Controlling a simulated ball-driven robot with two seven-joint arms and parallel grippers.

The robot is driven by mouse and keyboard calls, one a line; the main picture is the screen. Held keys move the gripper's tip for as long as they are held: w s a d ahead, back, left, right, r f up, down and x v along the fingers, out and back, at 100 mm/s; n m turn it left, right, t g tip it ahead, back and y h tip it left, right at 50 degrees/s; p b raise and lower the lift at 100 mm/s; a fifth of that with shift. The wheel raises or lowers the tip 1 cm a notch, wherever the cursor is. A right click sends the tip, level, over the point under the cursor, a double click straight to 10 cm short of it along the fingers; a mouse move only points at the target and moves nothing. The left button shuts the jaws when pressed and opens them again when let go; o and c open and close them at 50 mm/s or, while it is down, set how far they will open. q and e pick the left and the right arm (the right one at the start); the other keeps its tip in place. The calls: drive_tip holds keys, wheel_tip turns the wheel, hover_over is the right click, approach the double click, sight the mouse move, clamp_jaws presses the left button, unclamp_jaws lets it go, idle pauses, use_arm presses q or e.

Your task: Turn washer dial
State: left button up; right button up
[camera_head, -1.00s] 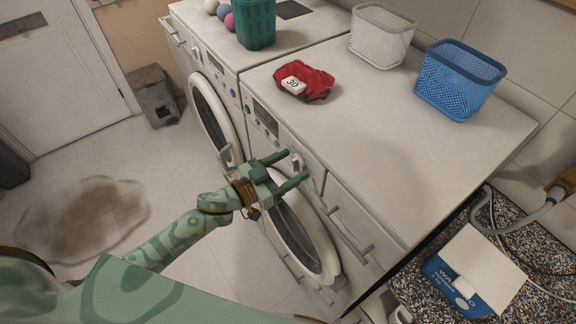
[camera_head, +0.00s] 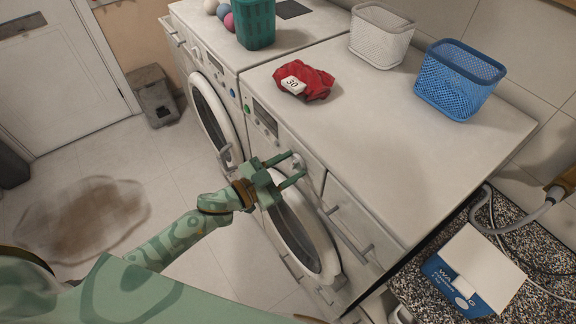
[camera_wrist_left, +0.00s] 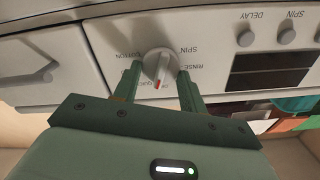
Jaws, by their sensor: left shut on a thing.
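The washer dial (camera_head: 298,160) is a round light-grey knob on the front panel of the nearer washer (camera_head: 385,140). In the left wrist view the dial (camera_wrist_left: 160,66) has a raised grip bar and a red mark at its lower edge in the picture, near the "QUICK" label. My left gripper (camera_head: 296,166) reaches it from the front, above the round door. In the left wrist view my left gripper (camera_wrist_left: 159,76) has one finger on each side of the dial and is shut on it. My right gripper is not in view.
A red cloth (camera_head: 312,80) with a "30" tag lies on the washer top. A white basket (camera_head: 381,36) and a blue basket (camera_head: 459,80) stand behind. A drawer handle (camera_head: 350,237) sticks out right of the dial. A brown stain (camera_head: 85,218) marks the floor.

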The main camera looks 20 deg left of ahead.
use_arm(q)
drive_tip(key=m, duration=0.5)
drive_tip(key=shift+f+m+b, duration=0.15)
drive_tip(key=shift+m+b, duration=0.15)
drive_tip(key=shift+b, duration=0.05)
drive_tip(key=m+b, duration=0.1)
drive_tip(key=m, duration=0.5)
drive_tip(key=shift+s+d+f+b, duration=0.1)
drive_tip(key=shift+d+b, duration=0.05)
drive_tip(key=shift+b, duration=0.15)
drive_tip(key=shift+m, duration=0.4)
drive_tip(key=o, duration=0.9)
drive_tip(key=shift+o, duration=0.2)
drive_tip(key=b+v, duration=0.2)
drive_tip(key=v, duration=1.4)
